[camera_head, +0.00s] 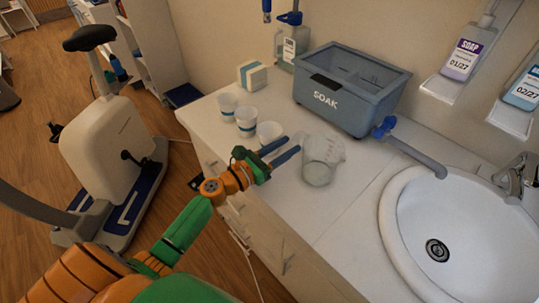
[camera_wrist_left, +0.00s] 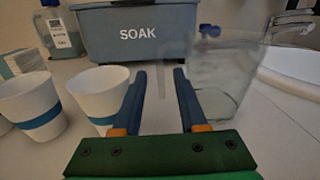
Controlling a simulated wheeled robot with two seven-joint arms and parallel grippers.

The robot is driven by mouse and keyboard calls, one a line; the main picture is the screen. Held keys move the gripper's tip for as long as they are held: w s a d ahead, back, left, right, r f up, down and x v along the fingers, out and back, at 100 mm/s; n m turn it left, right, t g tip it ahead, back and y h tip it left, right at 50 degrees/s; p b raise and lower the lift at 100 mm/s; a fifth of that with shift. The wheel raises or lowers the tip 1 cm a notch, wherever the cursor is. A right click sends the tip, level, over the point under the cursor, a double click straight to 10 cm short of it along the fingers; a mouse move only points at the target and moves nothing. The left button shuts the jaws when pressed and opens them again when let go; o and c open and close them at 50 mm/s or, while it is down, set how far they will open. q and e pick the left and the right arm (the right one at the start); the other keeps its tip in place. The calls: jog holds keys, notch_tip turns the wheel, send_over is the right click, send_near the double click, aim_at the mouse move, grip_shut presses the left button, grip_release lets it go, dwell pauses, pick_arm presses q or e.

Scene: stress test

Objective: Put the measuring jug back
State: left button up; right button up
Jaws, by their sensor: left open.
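A clear measuring jug (camera_head: 320,161) stands upright on the white counter, left of the sink. It also shows in the left wrist view (camera_wrist_left: 225,75), just beyond and right of my fingers. My left gripper (camera_head: 282,150) is open and empty, with its blue fingers pointing toward the jug from the left. In the left wrist view the gap between the fingertips (camera_wrist_left: 159,72) holds nothing, and the jug's left side lies close to the right finger. I cannot tell whether they touch. My right gripper is not in view.
Several white cups with blue bands (camera_head: 246,121) stand left of the jug, one close to my left gripper. A grey-blue SOAK bin (camera_head: 350,112) stands behind. Counter (camera_head: 340,222) in front of the jug is clear.

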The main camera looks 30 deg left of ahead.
pick_arm(q)
jog(key=b+v, duration=0.1)
jog(key=v, duration=0.8)
jog(key=shift+s+a+f+b, duration=0.1)
jog(key=shift+s+b, duration=0.05)
jog(key=shift+b, duration=0.15)
jog(key=shift+s+a, duration=0.15)
jog(key=shift+s, duration=0.2)
